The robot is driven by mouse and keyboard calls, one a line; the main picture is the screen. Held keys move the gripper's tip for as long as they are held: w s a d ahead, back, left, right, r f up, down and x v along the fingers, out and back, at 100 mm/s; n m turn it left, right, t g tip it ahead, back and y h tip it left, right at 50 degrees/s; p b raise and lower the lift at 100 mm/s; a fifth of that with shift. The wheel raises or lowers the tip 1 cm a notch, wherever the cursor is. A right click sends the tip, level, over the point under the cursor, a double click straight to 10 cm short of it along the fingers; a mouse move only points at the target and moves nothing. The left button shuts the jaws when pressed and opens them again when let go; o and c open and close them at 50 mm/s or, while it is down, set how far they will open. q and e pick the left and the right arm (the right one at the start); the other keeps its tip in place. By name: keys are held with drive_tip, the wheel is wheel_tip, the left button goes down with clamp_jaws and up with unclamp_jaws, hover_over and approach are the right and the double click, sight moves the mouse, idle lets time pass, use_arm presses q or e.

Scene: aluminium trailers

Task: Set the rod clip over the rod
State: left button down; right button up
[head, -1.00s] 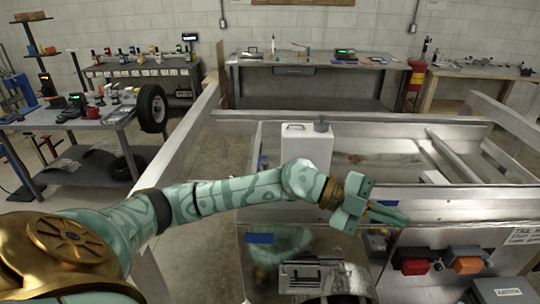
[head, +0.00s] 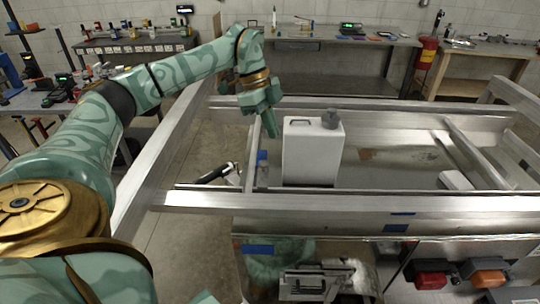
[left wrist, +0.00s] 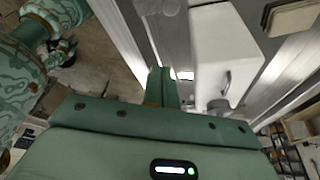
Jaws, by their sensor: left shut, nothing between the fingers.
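My left gripper (head: 271,127) is shut and empty. It points down just left of and behind the white tank, above the trailer's left side. In the left wrist view its closed fingers (left wrist: 163,88) point at the aluminium frame beside the tank. A black cylindrical piece with a pale end (head: 215,173) lies at the left end of the near frame rail; I cannot tell whether it is part of the rod. I cannot make out the rod clip for certain.
The white tank (head: 310,152) with a grey cap stands in the trailer frame. The aluminium front rail (head: 340,203) crosses in front. Red and amber lamps (head: 430,281) are mounted lower right. Workbenches (head: 320,70) stand behind. Bare floor shows left of the tank.

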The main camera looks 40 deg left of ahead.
use_arm(q)
hover_over(263, 173)
drive_tip(key=w+d, duration=0.1)
wheel_tip(263, 173, down, 10)
drive_tip(key=shift+w+d+f+p, duration=0.15)
drive_tip(key=shift+w+p, duration=0.05)
drive_tip(key=shift+p, duration=0.2)
use_arm(e)
drive_tip(key=shift+w+a+r, duration=0.35)
drive_tip(key=shift+w+r, duration=0.1)
drive_tip(key=shift+d, duration=0.2)
